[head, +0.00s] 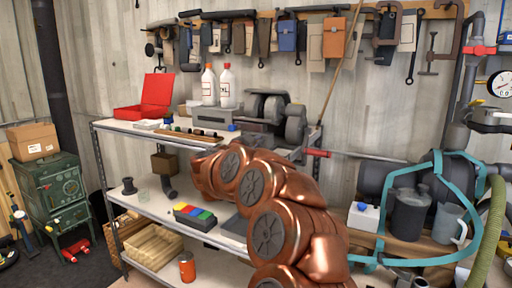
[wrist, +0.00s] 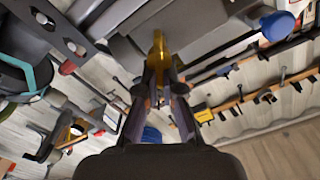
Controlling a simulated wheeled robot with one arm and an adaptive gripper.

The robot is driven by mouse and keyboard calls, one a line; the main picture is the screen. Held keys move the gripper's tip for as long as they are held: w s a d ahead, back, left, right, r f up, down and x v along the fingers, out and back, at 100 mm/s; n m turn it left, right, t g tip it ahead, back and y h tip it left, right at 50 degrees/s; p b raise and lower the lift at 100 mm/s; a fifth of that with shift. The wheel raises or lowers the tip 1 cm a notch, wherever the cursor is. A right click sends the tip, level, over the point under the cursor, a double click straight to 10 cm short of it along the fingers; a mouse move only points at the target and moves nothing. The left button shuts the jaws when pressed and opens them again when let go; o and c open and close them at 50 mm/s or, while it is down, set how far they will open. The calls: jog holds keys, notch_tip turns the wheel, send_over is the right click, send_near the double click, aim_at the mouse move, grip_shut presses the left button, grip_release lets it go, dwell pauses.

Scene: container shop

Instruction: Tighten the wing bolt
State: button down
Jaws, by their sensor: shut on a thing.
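The wing bolt (wrist: 158,48) is a brass-yellow piece in the upper middle of the wrist view. My gripper (wrist: 160,72) is shut on its near end, with the two dark fingers on either side. The bolt's far end meets a grey metal body (wrist: 125,52), and I cannot see its thread. In the head view my copper-coloured arm reaches to the upper shelf, and it hides the gripper and the bolt.
Tools hang on the wall rail (head: 240,14). A teal-framed machine (head: 385,190) stands to the right.

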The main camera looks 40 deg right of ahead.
jog(key=m+b, duration=0.2)
jog(key=m, duration=0.1)
jog(key=f+m+b, duration=0.1)
jog(key=shift+s+d+m, duration=0.1)
jog(key=shift+s+m, duration=0.15)
jog(key=shift+m, duration=0.15)
jog(key=m+b, duration=0.2)
jog(key=b, duration=0.1)
jog(key=shift+s+f+m, duration=0.1)
jog(key=shift+f+m, duration=0.2)
jog(key=m+b, duration=0.3)
jog(key=m, duration=0.1)
jog(key=shift+s+f, duration=0.1)
jog(key=shift+f, duration=0.05)
jog(key=c, duration=1.3)
grip_release()
